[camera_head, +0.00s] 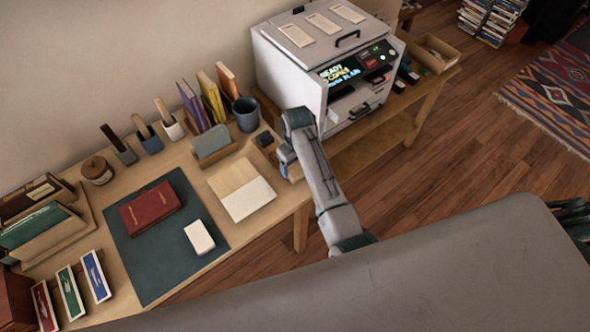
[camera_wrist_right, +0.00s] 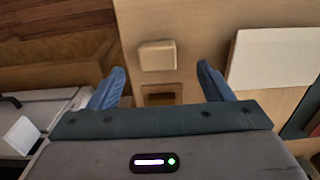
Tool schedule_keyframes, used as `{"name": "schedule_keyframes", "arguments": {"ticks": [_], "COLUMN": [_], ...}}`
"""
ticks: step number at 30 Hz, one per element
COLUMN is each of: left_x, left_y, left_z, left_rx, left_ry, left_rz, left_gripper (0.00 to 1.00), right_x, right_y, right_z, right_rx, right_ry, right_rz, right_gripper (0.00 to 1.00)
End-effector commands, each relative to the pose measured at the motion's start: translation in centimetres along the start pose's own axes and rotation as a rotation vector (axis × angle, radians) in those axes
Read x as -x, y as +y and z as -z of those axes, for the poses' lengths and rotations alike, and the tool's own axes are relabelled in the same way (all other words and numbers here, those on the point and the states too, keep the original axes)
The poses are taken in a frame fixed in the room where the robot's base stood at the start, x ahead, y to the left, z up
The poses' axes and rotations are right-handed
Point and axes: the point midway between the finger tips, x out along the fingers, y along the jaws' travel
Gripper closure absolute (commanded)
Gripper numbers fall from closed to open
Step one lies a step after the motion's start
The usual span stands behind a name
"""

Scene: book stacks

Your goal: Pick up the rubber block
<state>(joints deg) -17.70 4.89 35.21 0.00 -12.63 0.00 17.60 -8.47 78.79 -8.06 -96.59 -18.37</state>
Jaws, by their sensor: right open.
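A small pale beige block, which looks like the rubber block (camera_wrist_right: 158,55), lies on the wooden desk in the right wrist view, beyond and between the fingertips, touching neither. In the head view its pale edge (camera_head: 295,173) shows beside my right gripper, which partly hides it. My right gripper (camera_head: 286,158) is open and empty above the desk, between the paper sheets and the printer. Its two blue fingers are spread wide in the right wrist view (camera_wrist_right: 160,85). A small brown square holder (camera_wrist_right: 160,94) sits just below the block in that view.
A white printer (camera_head: 312,75) stands close by on the right. Pale sheets (camera_head: 248,200) lie to the left. A dark mat (camera_head: 165,268) holds a red book (camera_head: 150,207) and a white block (camera_head: 199,236). A blue-grey cup (camera_head: 246,114) stands behind.

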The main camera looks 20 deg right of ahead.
Motion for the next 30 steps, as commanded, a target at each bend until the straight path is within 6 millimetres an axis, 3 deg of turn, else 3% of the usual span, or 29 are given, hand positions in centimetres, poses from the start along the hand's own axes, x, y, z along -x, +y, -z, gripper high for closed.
{"name": "schedule_keyframes", "arguments": {"ticks": [5,15,21,28,30], "left_x": [0.4,2.1,2.3,2.2,2.2], "left_y": [-0.2,0.7,0.7,0.5,0.4], "left_z": [-0.5,2.6,1.8,1.2,1.2], "left_rx": [-0.001,0.005,0.005,0.003,0.003], "left_ry": [-0.007,0.032,0.021,0.013,0.013], "left_rz": [0.002,-0.009,-0.009,-0.007,-0.006], "left_gripper": [1.0,1.0,1.0,1.0,1.0], "right_x": [-1.3,-4.9,-6.5,-6.6,-6.6], "right_y": [0.1,0.1,0.1,0.1,0.1], "right_z": [0.0,0.4,0.4,0.4,0.4], "right_rx": [-0.001,-0.001,-0.001,-0.002,-0.002], "right_ry": [0.0,-0.002,0.001,0.002,0.002], "right_rz": [-0.001,-0.002,-0.002,-0.002,-0.002], "right_gripper": [0.27,0.27,0.27,0.27,0.41]}}
